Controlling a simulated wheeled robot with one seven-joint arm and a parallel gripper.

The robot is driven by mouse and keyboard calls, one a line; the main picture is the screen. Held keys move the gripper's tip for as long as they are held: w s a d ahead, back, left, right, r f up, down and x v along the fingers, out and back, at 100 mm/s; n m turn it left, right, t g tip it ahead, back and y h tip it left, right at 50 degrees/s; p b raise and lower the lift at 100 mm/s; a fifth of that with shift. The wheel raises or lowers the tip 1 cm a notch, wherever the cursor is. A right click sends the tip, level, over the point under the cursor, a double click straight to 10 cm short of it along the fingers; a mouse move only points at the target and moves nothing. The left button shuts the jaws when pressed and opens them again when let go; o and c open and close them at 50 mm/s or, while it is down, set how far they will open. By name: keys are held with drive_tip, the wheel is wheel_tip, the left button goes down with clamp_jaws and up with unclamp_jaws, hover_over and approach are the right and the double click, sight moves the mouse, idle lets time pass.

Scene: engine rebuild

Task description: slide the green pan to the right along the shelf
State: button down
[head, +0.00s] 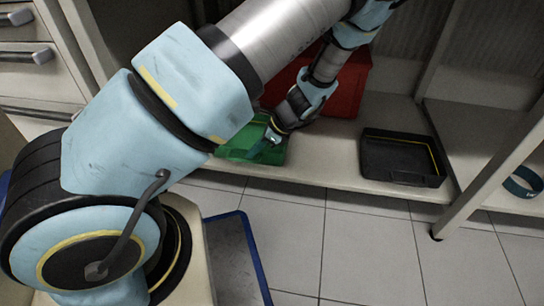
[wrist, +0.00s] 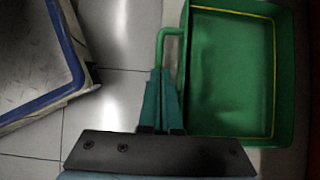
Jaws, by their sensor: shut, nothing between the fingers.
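The green pan (head: 240,142) sits on the low shelf (head: 325,172), partly hidden behind my arm in the head view. In the wrist view the pan (wrist: 232,75) is empty, with a thin yellow line inside its rim and a bent green handle (wrist: 162,45) on its left wall. My gripper (head: 261,149) is shut and empty, low at the pan in the head view. In the wrist view its teal fingertips (wrist: 161,75) are outside the pan, beside the left wall and close to the handle. I cannot tell whether they touch it.
A black tray (head: 402,158) lies on the shelf to the right, with free shelf between it and the pan. A red container (head: 345,85) stands behind. A shelf upright (head: 490,180) is farther right. A blue-edged platform (wrist: 35,75) shows at left in the wrist view.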

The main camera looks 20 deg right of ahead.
drive_tip(key=shift+f+b, duration=0.4)
drive_tip(key=shift+f, duration=0.15)
drive_tip(key=shift+f+p, duration=0.3)
drive_tip(key=shift+d, duration=0.1)
drive_tip(key=s+d+p, duration=0.2)
drive_tip(key=d, duration=0.2)
drive_tip(key=s+d+p, duration=0.3)
drive_tip(key=d, duration=0.2)
drive_tip(key=s+d+p, duration=0.3)
drive_tip(key=d, duration=0.2)
drive_tip(key=shift+d, duration=0.15)
